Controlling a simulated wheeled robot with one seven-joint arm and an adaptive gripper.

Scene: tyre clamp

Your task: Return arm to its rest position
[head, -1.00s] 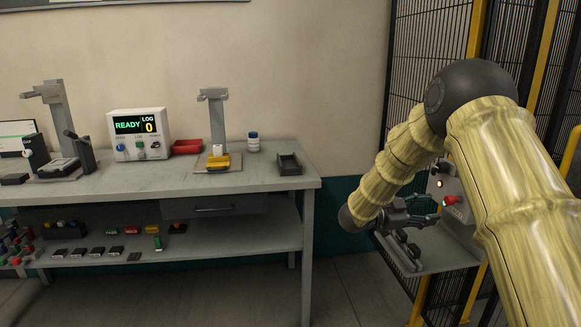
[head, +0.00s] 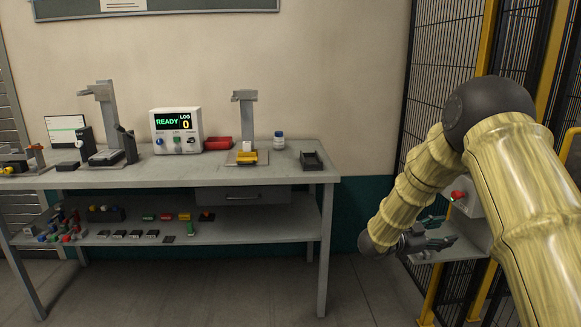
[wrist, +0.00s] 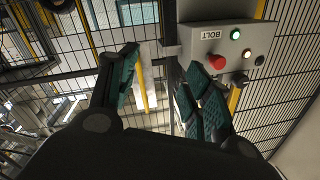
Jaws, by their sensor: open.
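My arm, clad in pale yellow segments, comes in from the right of the head view and bends down at a dark round joint. My gripper (head: 437,236) is at its lower end, over a small grey shelf (head: 468,244) by the mesh fence. In the wrist view my gripper (wrist: 158,80) shows its two teal-padded fingers apart, with nothing seen between them. A grey control box (wrist: 228,48) marked BOLT, with a red button (wrist: 202,64) and a green light, is just beyond the right finger. The box also shows partly behind my arm in the head view.
A grey workbench (head: 225,178) stands left, with a READY display unit (head: 176,130), a red bin (head: 217,143), a clamp stand (head: 244,120) and a black tray (head: 312,161). Small parts lie on its lower shelf. The black mesh fence (head: 440,80) is close on the right. Floor between is clear.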

